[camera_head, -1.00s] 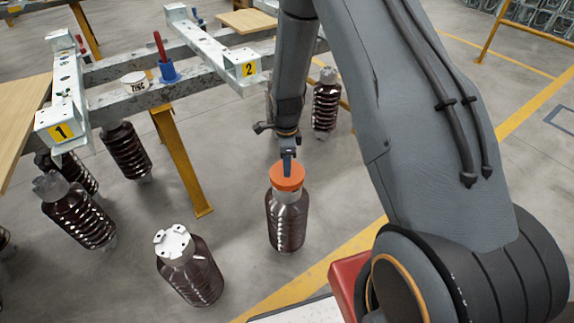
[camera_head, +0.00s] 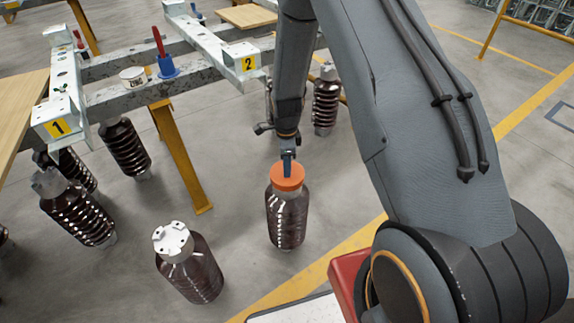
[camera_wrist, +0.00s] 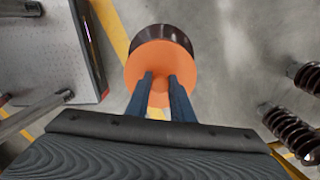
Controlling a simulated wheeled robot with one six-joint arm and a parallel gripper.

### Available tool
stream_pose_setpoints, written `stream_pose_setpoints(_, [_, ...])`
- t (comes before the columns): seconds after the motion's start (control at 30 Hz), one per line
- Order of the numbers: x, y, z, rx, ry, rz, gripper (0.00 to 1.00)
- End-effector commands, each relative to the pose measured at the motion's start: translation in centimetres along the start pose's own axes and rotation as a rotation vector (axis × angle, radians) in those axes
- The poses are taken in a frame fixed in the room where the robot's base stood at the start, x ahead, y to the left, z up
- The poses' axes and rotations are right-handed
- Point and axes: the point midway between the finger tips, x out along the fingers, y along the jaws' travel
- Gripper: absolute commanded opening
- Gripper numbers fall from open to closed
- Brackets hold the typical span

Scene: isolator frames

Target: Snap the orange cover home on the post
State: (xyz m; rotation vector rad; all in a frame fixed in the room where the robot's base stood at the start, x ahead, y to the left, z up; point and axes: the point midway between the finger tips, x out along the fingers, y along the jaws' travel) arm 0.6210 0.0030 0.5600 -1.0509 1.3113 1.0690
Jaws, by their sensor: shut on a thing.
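The orange cover (camera_head: 287,177) is a round, flat-topped cap on the upper end of a dark brown ribbed post (camera_head: 287,218) with a pale metal neck. My gripper (camera_head: 288,157) reaches down from above and is shut on the middle of the cover. In the wrist view the cover (camera_wrist: 160,62) lies under my two blue fingers (camera_wrist: 160,85), which close on a small raised part at its centre. The brown post (camera_wrist: 145,32) shows past the cover's far edge. Whether the cover is fully seated cannot be told.
A second brown post with a bare white metal top (camera_head: 173,240) stands to the left. A galvanised frame with yellow tags 1 (camera_head: 58,127) and 2 (camera_head: 249,63) and a yellow leg (camera_head: 182,158) stands behind. More ribbed insulators (camera_head: 326,100) stand around. Grey floor is clear between.

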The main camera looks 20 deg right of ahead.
Motion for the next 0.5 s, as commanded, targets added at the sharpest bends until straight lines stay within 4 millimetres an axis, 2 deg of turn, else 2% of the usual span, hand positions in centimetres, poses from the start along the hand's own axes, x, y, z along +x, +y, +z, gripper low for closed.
stream_pose_setpoints(0.5, [1.2, 0.0, 0.0, 0.0, 0.0, 0.0, 0.0])
